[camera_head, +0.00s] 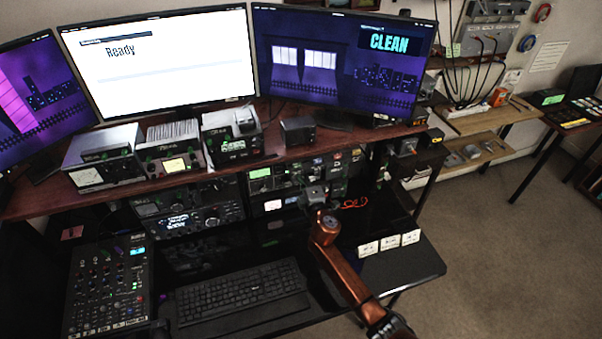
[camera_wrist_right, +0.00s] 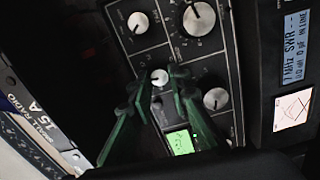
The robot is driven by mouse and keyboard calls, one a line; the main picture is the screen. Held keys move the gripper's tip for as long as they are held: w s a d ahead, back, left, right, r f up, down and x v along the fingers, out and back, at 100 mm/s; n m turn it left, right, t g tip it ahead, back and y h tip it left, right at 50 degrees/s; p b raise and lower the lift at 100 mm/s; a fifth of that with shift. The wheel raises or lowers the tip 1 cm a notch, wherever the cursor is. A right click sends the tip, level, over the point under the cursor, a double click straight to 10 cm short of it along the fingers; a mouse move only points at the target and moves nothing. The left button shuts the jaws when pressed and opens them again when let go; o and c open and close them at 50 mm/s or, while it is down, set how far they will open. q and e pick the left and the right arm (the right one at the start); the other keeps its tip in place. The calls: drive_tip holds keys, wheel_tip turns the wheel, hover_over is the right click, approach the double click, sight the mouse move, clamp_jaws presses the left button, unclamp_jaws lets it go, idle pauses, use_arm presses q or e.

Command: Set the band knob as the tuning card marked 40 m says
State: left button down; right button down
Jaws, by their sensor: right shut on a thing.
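My right gripper (camera_wrist_right: 159,80) has its two green fingers closed around a small white-capped knob (camera_wrist_right: 159,76) on a dark tuner panel (camera_wrist_right: 200,58). I cannot read that knob's label. Larger knobs (camera_wrist_right: 198,18) and (camera_wrist_right: 216,98) sit on the same panel, and another knob (camera_wrist_right: 138,22) is at its upper left. In the head view my right gripper (camera_head: 315,196) reaches to the equipment under the shelf and hides its contact. My left gripper is not in view.
A lit green display (camera_wrist_right: 180,142) is below the held knob, and a blue display (camera_wrist_right: 293,45) is at right. A keyboard (camera_head: 242,292) and a mixer (camera_head: 108,285) lie on the desk. Monitors (camera_head: 160,62) stand on the shelf above. Dark desk beside the cards is clear.

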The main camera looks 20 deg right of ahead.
drive_tip(key=shift+f+n+p, duration=0.15)
drive_tip(key=shift+n+p, duration=0.45)
drive_tip(key=shift+n, duration=4.1)
drive_tip(key=c, duration=1.8)
unclamp_jaws()
drive_tip(key=shift+s, duration=0.1)
drive_tip(key=s, duration=1.1)
drive_tip(key=shift+s+d, duration=0.25)
drive_tip(key=shift+s, duration=0.15)
